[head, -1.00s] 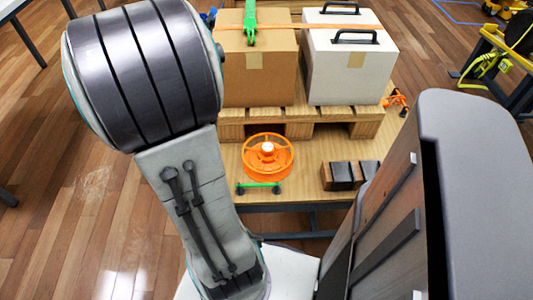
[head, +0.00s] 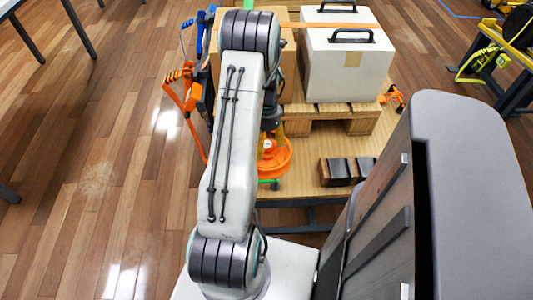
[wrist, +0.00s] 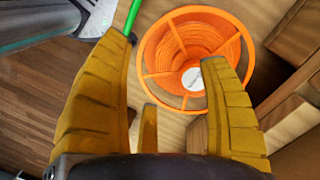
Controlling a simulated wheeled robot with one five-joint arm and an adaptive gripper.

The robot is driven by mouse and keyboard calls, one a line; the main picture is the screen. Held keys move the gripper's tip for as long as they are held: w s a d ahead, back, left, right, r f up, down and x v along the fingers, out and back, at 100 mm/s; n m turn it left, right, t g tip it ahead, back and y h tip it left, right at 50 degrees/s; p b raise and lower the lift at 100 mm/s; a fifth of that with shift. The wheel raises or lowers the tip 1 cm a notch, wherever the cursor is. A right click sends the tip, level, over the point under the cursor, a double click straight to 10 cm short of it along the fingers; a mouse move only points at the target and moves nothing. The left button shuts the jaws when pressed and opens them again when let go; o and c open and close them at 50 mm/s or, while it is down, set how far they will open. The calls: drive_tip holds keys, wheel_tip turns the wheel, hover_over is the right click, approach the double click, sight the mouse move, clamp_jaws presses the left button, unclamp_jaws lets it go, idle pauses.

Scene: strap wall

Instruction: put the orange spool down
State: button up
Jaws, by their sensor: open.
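The orange spool (head: 279,163) is a round open-spoked reel with a white hub. It lies flat on the wooden table, partly hidden behind my arm in the head view.
A white box (head: 345,60) and a largely hidden cardboard box stand on a wooden pallet (head: 345,115) behind the spool. Dark blocks (head: 345,170) lie right of it. A green bar (wrist: 133,14) is beside the spool. Orange and blue straps (head: 185,90) hang at left.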

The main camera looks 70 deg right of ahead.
sight(267, 144)
drive_tip(key=d+m, duration=0.2)
drive_tip(key=d+m+h, duration=0.1)
drive_tip(key=shift+w+d+r, duration=0.25)
drive_tip(key=shift+r, duration=0.15)
drive_tip(key=m, duration=0.2)
drive_tip(key=d+m, duration=0.1)
drive_tip(key=shift+m+h, duration=0.4)
drive_tip(key=shift+f+m, duration=0.1)
drive_tip(key=shift+m, duration=0.5)
drive_tip(key=shift+f, duration=0.55)
drive_tip(key=shift+w+d+f, duration=0.1)
drive_tip(key=shift+f, duration=1.45)
drive_tip(key=shift+w+d+f, duration=0.1)
drive_tip(key=shift+f, duration=1.4)
drive_tip(key=c, duration=1.4)
drive_tip(key=shift+o, duration=0.2)
drive_tip(key=shift+r, duration=0.15)
